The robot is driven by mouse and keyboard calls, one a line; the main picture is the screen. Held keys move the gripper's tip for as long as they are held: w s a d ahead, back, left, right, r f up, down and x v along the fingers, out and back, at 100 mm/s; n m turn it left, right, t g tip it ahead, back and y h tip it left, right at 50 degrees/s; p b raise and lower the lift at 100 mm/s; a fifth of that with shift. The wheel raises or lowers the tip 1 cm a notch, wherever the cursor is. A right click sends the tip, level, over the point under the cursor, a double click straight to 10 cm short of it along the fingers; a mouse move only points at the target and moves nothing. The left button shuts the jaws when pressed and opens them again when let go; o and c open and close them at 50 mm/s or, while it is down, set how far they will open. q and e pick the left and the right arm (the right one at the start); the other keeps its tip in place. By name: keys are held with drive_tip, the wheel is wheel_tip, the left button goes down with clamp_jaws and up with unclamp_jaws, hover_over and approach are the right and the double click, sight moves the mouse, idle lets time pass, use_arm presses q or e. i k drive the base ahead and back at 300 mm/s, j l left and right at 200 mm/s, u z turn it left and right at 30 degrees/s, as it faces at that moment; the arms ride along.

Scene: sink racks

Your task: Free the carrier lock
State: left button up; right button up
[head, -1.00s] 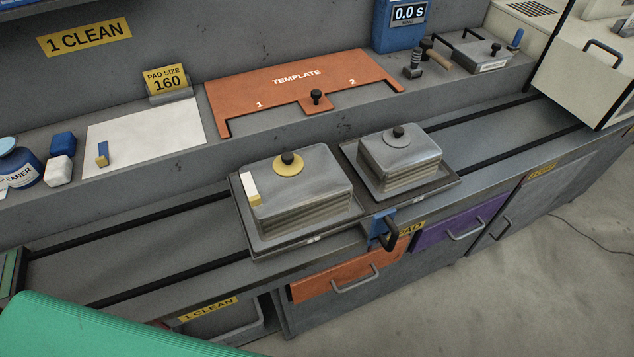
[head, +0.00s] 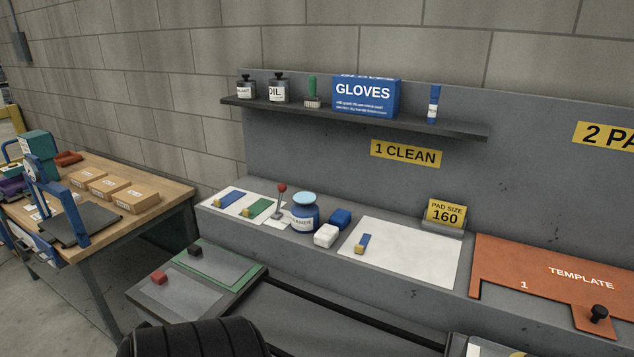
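The carrier shows only as a small piece of a grey block (head: 488,347) at the bottom right edge of the head view. The blue lock with its black handle is out of view now. Neither gripper is in view.
The orange template (head: 555,285) lies on the ledge at the right. A wooden table (head: 160,188) with boxes stands at left.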

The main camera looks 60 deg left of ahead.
sight(283, 188)
drive_tip(key=u, duration=2.2)
drive_tip(key=i+j+z, duration=0.1)
drive_tip(key=z, duration=0.35)
drive_tip(key=j+z, duration=0.6)
drive_tip(key=z, duration=0.3)
drive_tip(key=j+z, duration=0.2)
drive_tip(key=z, duration=0.25)
